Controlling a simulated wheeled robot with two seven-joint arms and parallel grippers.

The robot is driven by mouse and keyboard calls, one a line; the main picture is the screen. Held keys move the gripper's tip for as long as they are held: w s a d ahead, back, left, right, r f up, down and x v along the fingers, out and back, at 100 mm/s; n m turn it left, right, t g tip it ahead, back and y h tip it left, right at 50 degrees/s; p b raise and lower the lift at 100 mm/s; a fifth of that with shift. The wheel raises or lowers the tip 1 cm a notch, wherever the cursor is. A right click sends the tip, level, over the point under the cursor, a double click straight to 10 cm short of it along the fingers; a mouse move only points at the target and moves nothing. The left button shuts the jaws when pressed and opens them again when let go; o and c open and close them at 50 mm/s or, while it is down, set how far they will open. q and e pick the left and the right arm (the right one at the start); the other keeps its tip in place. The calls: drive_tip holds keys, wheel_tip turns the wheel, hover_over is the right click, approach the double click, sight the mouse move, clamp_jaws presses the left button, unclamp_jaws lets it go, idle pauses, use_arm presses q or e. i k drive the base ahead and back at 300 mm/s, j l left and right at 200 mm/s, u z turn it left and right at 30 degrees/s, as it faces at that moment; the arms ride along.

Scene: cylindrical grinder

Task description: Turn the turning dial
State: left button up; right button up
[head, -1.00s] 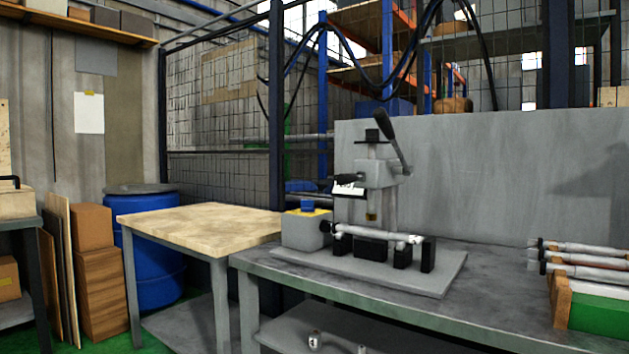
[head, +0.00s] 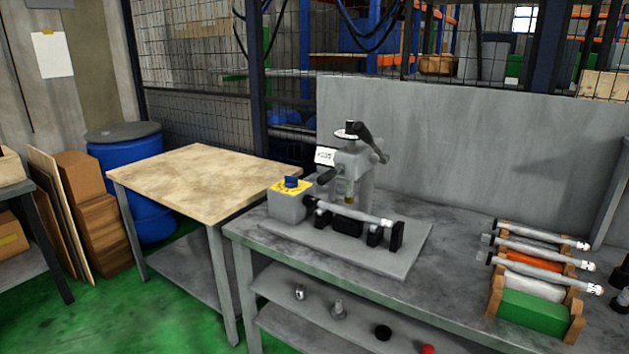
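The turning dial (head: 291,182) is a small blue knob on a yellow plate. It sits on top of a grey box (head: 288,206) at the left end of the grinder base. The grinder (head: 352,175) stands beside it on a grey base plate (head: 400,254), with a black lever at its top right and a white label at its left. A silver cylindrical part (head: 362,215) lies across black supports in front of the grinder. Neither of my grippers shows in the head view.
The grinder stands on a grey metal bench (head: 455,265). A rack (head: 535,310) with several silver rods stands at the bench's right. A wooden-topped table (head: 195,178) adjoins at left, with a blue barrel (head: 130,180) behind it. Small parts lie on the lower shelf (head: 320,316).

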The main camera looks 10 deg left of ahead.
sight(291, 182)
drive_tip(key=i+j+z, duration=0.25)
drive_tip(key=j+z, duration=0.25)
drive_tip(key=i+j+z, duration=0.25)
drive_tip(key=j, duration=0.2)
drive_tip(key=k, duration=0.1)
